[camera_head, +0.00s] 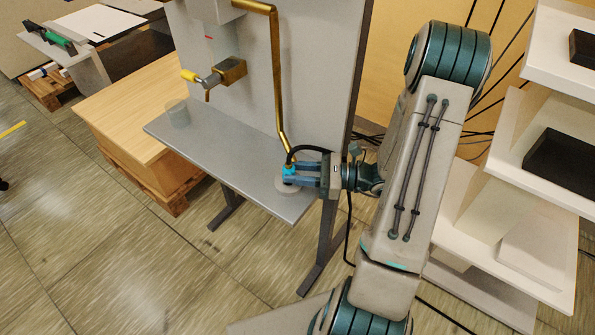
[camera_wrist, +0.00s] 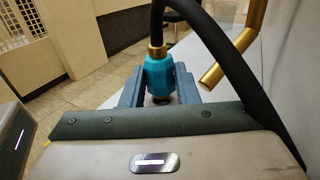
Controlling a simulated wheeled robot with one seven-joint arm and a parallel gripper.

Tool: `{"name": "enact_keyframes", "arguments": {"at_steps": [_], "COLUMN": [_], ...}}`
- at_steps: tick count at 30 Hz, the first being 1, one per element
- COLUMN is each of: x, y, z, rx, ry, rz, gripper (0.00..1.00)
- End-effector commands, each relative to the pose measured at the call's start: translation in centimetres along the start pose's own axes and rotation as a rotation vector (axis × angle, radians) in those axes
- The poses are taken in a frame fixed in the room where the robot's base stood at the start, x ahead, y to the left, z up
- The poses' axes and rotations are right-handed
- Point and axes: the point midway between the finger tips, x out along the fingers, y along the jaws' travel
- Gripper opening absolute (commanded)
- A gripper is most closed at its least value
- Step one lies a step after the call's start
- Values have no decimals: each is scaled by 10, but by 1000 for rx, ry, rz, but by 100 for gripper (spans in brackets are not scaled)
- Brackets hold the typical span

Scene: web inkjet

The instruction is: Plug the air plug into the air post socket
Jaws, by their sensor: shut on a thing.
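The air plug (camera_head: 290,170) is a turquoise faceted body with a brass collar and a black hose. It also shows upright in the wrist view (camera_wrist: 158,76). My gripper (camera_head: 292,180) is shut on the plug, with one blue-grey finger on each side; the fingers also show in the wrist view (camera_wrist: 160,88). A pale round base (camera_head: 288,193), seemingly the air post socket's, lies under the plug near the right end of the grey shelf (camera_head: 235,160). The fingers and plug hide the socket's top, so I cannot tell whether the plug is seated in it.
A brass pipe (camera_head: 275,75) runs down the upright panel, ending close to the plug; it also shows in the wrist view (camera_wrist: 238,55). A translucent cup (camera_head: 179,114) stands at the shelf's left. The shelf's middle is clear.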

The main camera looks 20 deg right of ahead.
Motion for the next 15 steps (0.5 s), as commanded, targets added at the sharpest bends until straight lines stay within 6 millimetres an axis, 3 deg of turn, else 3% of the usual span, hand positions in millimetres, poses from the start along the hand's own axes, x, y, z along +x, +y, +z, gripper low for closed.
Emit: {"name": "enact_keyframes", "arguments": {"at_steps": [8, 15], "x": [0, 0], "y": [0, 0], "z": [-8, -2], "rx": [0, 0], "ry": [0, 0], "rz": [0, 0], "gripper": [5, 5]}}
